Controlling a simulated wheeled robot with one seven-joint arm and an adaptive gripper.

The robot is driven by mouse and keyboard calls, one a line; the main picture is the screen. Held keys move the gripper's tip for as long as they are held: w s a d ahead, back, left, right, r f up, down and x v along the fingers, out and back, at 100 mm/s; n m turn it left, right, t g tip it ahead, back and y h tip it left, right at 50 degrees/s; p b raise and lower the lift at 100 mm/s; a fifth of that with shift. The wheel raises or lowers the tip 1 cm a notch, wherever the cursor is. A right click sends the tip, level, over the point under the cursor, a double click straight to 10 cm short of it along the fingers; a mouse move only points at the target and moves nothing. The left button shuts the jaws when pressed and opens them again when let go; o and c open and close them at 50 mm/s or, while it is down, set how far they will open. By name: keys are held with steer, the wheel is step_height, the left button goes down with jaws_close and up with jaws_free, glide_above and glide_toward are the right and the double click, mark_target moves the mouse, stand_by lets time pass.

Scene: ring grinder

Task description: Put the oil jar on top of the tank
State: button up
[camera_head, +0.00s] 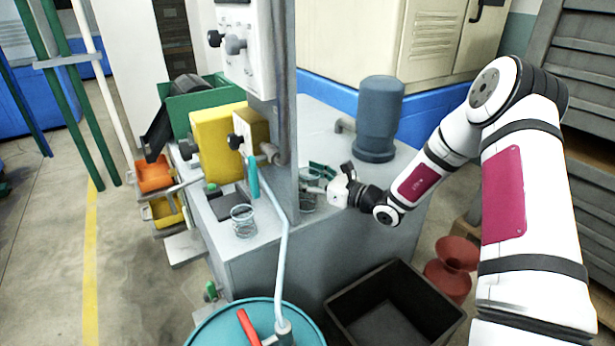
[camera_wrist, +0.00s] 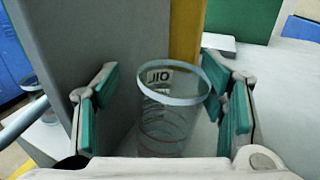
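The oil jar is a clear glass with a white rim and an "OIL" label, seen in the wrist view (camera_wrist: 172,115). It stands upright between the fingers of my gripper (camera_wrist: 165,110), with a gap on each side. The teal-padded fingers are open. In the head view my gripper (camera_head: 318,180) is at this jar (camera_head: 308,202), partly hidden behind the grey column. No thing is plainly marked as the tank. A teal round drum (camera_head: 205,333) with a red handle stands at the bottom, and a grey box-like base (camera_head: 262,262) carries the jars.
A second glass jar (camera_head: 243,222) stands left of the grey column (camera_head: 282,110). A blue-grey cylinder (camera_head: 379,115) stands behind my gripper. A pale pipe (camera_head: 282,265) runs down to the drum. A black open bin (camera_head: 345,300) and a red spool-shaped object (camera_head: 452,268) are on the floor.

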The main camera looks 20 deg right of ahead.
steer(key=shift+s+d+r, duration=0.1)
steer(key=shift+d+r, duration=0.05)
steer(key=p+v, duration=0.2)
steer(key=v, duration=1)
steer(key=s+a+r+n+g+y, duration=0.3)
steer(key=s+a+r+n+g, duration=0.4)
steer(key=a+r+n, duration=0.3)
steer(key=s+a+r+n+g+h, duration=0.1)
steer(key=s+a+r+n+g, duration=0.2)
steer(key=s, duration=0.4)
steer(key=s+a+r+n+g+h, duration=0.1)
steer(key=s+a+n+g+h, duration=0.1)
steer(key=s+a+n+g, duration=0.3)
steer(key=s+d+r+n+h, duration=0.2)
steer(key=s+n+h, duration=0.3)
steer(key=s, duration=0.9)
steer(key=s+d+n+t+h, duration=0.2)
steer(key=s+d+n+h, duration=0.2)
steer(key=s+d, duration=0.5)
steer(key=h, duration=0.2)
steer(key=shift+d+r+n+h, duration=0.25)
steer(key=shift+d+n+h, duration=0.05)
